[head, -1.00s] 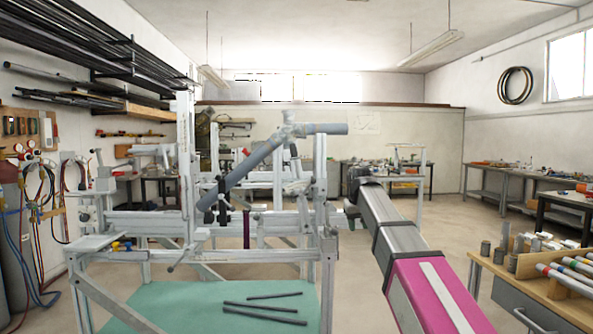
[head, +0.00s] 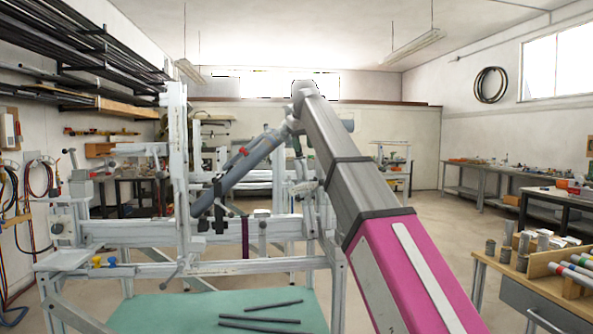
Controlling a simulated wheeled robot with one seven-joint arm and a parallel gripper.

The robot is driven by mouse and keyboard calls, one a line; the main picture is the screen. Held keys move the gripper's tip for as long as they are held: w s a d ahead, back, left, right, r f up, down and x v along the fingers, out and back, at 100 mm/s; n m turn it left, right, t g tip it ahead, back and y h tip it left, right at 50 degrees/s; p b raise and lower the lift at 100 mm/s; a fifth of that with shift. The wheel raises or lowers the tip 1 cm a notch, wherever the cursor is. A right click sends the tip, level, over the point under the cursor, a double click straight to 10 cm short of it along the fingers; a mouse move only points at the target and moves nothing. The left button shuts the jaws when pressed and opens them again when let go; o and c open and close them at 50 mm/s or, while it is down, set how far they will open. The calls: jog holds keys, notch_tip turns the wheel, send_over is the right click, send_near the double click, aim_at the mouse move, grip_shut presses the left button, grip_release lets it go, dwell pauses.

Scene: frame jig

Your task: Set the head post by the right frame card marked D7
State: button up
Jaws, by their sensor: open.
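A pale metal frame jig (head: 110,232) stands at left centre, with a tall upright post (head: 177,150) on it. I cannot tell which jig part is the head post. No card marked D7 can be read.
Dark rods (head: 262,320) lie on the green sheet (head: 170,312) under the jig. A wooden bench (head: 490,262) at right carries metal cylinders and a rack of coloured tubes (head: 575,272). A pale tray (head: 62,260) sits at the jig's left. Open floor lies right of my arm.

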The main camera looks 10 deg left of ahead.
aim_at(303, 162)
jog(key=x, duration=1)
